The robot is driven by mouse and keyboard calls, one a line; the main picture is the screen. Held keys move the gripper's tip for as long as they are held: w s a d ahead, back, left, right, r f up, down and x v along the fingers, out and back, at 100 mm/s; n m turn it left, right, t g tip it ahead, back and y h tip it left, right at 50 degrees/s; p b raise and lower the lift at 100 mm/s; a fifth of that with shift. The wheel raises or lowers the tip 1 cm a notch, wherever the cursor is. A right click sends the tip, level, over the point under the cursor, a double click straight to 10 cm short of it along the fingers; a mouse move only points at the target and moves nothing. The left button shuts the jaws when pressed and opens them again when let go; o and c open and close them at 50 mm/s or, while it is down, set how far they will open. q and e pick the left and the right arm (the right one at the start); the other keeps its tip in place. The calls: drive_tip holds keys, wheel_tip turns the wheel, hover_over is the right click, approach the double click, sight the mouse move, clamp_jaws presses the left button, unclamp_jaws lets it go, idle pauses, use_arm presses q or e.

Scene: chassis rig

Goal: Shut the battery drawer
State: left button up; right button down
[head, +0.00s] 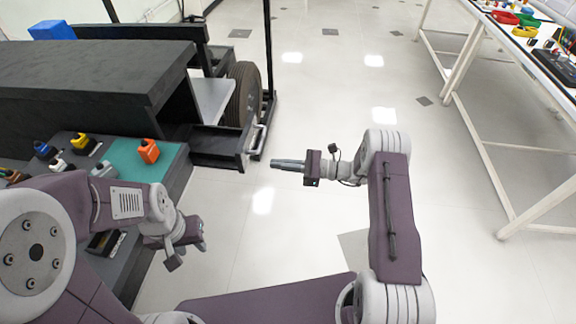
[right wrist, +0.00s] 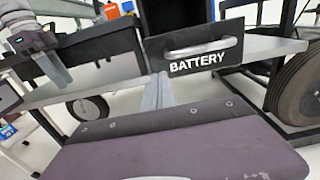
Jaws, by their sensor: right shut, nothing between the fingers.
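The black battery drawer (head: 215,148) stands out from the chassis rig, with its front panel and pale handle (head: 257,139) facing right in the head view. In the right wrist view the drawer front (right wrist: 210,65), lettered BATTERY, is just beyond the fingers. My right gripper (head: 275,164) is shut and empty, its fingers pointing left, close to the near end of the drawer front. Its fingers also show in the right wrist view (right wrist: 158,92); whether they touch the panel is unclear. My left gripper (head: 203,236) hangs low beside the workbench; its fingers are too unclear to read.
The chassis rig has a dark wheel (head: 243,92) behind the drawer. A dark bench (head: 180,190) at left holds a green mat (head: 140,172) and several small coloured items. A white-legged table (head: 500,70) with coloured trays stands at right. The floor between is clear.

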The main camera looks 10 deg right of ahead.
sight(192, 160)
drive_tip(key=b+x, duration=0.1)
drive_tip(key=x, duration=0.7)
drive_tip(key=shift+w+a, duration=0.1)
drive_tip(key=shift+a, duration=0.25)
drive_tip(key=b+x, duration=0.4)
drive_tip(key=x, duration=0.6)
drive_tip(key=b+x, duration=0.3)
drive_tip(key=x, duration=0.7)
drive_tip(key=shift+a+f+b, duration=0.15)
drive_tip(key=shift+f+b, duration=0.05)
drive_tip(key=shift+b, duration=0.15)
drive_tip(key=shift+w+a, duration=0.1)
drive_tip(key=shift+a, duration=0.15)
drive_tip(key=shift+r, duration=0.3)
drive_tip(key=shift+r, duration=0.15)
